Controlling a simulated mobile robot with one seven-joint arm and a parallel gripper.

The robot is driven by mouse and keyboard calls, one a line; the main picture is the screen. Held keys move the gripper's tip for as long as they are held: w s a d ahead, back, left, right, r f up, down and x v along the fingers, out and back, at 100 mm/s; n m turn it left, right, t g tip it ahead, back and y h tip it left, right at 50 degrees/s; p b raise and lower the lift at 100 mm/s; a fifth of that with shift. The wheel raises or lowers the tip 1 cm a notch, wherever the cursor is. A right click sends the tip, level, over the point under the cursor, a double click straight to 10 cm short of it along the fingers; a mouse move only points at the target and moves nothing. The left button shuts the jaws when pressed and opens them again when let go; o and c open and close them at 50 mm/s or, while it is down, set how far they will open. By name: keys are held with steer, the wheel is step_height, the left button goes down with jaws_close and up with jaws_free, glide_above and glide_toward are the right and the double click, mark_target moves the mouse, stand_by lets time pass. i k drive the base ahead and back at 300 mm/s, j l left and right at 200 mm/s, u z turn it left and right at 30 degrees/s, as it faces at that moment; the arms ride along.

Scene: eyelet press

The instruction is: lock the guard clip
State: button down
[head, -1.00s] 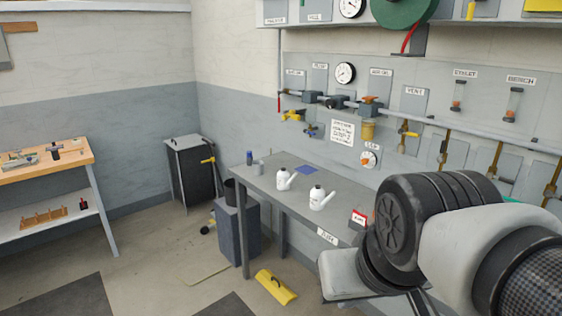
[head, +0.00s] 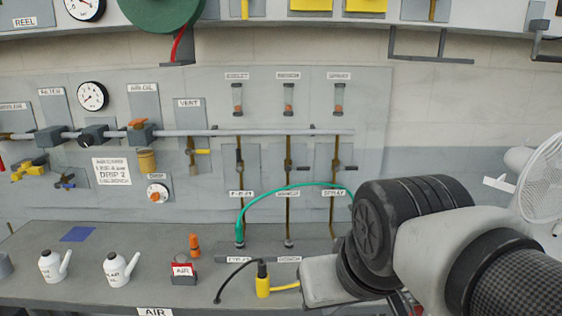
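I cannot make out a guard clip or an eyelet press in the head view. A drop pipe with a dark-handled valve (head: 239,165) stands at the left of three on the wall panel. A green hose (head: 290,187) arches from the foot of that pipe to the right and passes behind my arm. My arm fills the lower right, and its bulk hides part of the bench and panel. My gripper's fingers do not show, so whether it is open or shut is hidden.
A white fan (head: 543,175) stands at the far right.

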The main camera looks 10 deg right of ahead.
mark_target(499, 184)
steer(key=i+j+z, duration=0.1)
steer(key=z, duration=0.3)
steer(key=i+j+z, duration=0.1)
steer(key=z, duration=0.25)
steer(key=j+z, duration=0.15)
steer(key=z, duration=0.25)
steer(key=i+j+z, duration=0.1)
steer(key=z, duration=0.25)
steer(key=i+j+z, duration=0.15)
steer(key=j+z, duration=0.65)
steer(key=i+l+z, duration=0.1)
steer(key=z, duration=0.4)
steer(key=i+l+z, duration=0.1)
steer(key=i+l, duration=0.35)
steer(key=i, duration=0.15)
steer(key=i+l+u, duration=0.1)
steer(key=u, duration=0.25)
